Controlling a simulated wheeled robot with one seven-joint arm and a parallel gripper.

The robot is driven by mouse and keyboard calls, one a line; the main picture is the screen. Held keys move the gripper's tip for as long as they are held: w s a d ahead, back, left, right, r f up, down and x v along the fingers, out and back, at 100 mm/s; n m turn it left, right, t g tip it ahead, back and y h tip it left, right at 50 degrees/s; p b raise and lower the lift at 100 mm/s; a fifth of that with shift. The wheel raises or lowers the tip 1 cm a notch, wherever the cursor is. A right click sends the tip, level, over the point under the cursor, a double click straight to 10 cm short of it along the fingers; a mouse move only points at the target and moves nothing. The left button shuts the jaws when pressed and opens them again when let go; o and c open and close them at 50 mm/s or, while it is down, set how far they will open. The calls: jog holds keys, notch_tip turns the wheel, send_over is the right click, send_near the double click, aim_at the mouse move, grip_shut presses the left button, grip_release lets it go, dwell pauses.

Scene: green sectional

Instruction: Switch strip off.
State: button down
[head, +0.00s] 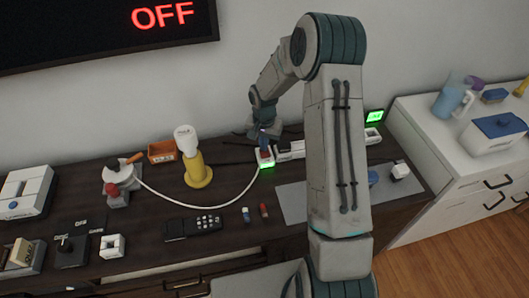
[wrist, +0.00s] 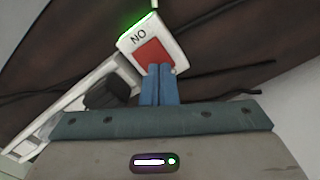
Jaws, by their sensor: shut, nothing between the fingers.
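The white power strip (head: 291,150) lies at the back of the dark desk, right of the middle in the head view. Its left end carries a red rocker switch, clearest in the wrist view (wrist: 153,55). Beside the switch are upside-down letters reading ON and a glowing green edge. The strip's body (wrist: 72,106) runs down to the left in the wrist view, with a black plug in it. My gripper (wrist: 160,70) is shut and empty, its blue fingertips at the switch's near edge. It also shows over the strip's end in the head view (head: 264,145). Contact is unclear.
A white cable runs from the strip to a red-knobbed device (head: 117,185). A yellow-based lamp (head: 196,168) stands left of the gripper. A remote (head: 193,226) lies in front. A wall screen (head: 110,25) reads OFF. A green display (head: 374,116) glows right of the strip.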

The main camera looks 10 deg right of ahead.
jog(key=shift+f, duration=0.2)
jog(key=shift+r, duration=0.1)
jog(key=shift+r+p, duration=1.8)
jog(key=shift+r, duration=1.65)
jog(key=s+r+n+t, duration=0.1)
jog(key=s+r, duration=0.4)
jog(key=r, duration=0.3)
jog(key=s+r+n, duration=0.2)
jog(key=s+r, duration=0.4)
jog(key=r, duration=0.1)
jog(key=s+r+n+t, duration=0.1)
jog(key=s+r, duration=0.2)
jog(key=s, duration=0.5)
jog(key=s+r+n+t, duration=0.1)
jog(key=s+r+n, duration=0.1)
jog(key=s, duration=0.7)
jog(key=shift+v, duration=0.85)
